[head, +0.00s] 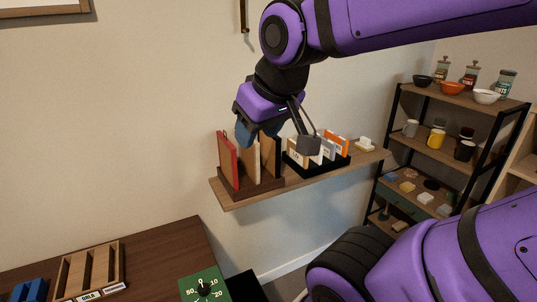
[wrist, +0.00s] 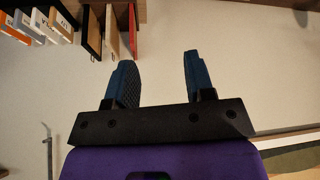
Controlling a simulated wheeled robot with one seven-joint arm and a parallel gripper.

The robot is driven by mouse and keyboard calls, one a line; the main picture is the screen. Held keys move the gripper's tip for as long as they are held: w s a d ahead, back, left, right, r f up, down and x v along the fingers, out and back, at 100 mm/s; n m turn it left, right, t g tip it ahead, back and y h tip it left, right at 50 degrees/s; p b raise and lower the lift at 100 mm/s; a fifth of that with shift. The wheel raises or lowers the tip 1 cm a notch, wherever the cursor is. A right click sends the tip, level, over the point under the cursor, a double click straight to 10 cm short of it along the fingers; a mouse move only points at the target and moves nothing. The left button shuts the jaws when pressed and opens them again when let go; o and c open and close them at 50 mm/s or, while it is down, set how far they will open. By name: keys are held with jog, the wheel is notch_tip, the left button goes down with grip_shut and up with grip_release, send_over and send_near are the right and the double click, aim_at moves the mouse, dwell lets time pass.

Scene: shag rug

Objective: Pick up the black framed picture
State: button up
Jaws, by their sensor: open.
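A dark wooden rack (head: 250,190) on the wall shelf holds several upright thin frames. A red one (head: 228,163) is at the left, a light wood one stands beside it, and dark-edged ones (head: 277,160) are at the right, partly behind my gripper. In the wrist view these appear upside down at the top: a black-edged frame (wrist: 94,28), a tan one (wrist: 112,32) and a red one (wrist: 132,30). My gripper (head: 277,141) is open and empty at the rack. In the wrist view its blue fingers (wrist: 156,62) are apart, with bare wall between them.
A black holder (head: 318,165) with white and orange items stands right of the rack on the same shelf (head: 232,200). A tall shelf unit (head: 455,130) with bowls and mugs is at the right.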

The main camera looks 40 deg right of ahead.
jog(key=w+d+f+t+h, duration=0.1)
jog(key=w+d+f, duration=0.1)
jog(key=w+d, duration=0.3)
jog(key=w+d+f+t+h, duration=0.1)
jog(key=w+d+f, duration=0.2)
jog(key=w, duration=0.5)
jog(key=t, duration=0.5)
send_near(274, 153)
jog(key=w+a+r, duration=0.3)
jog(key=w+a, duration=0.1)
jog(key=a, duration=0.2)
jog(key=s+d+f+m+t+h, duration=0.2)
jog(key=s+d+f+m+t, duration=0.15)
jog(key=d+f, duration=0.35)
jog(key=shift+n+t, duration=0.25)
jog(key=shift+t, duration=0.3)
jog(key=shift+a+f+x, duration=0.1)
jog(key=shift+f+x, duration=0.1)
jog(key=shift+x, duration=1.4)
jog(key=shift+a+f+x, duration=0.1)
jog(key=shift+f+x, duration=0.05)
jog(key=shift+x, duration=1.45)
jog(key=shift+f+x, duration=0.2)
jog(key=shift+x, duration=1.4)
grip_shut()
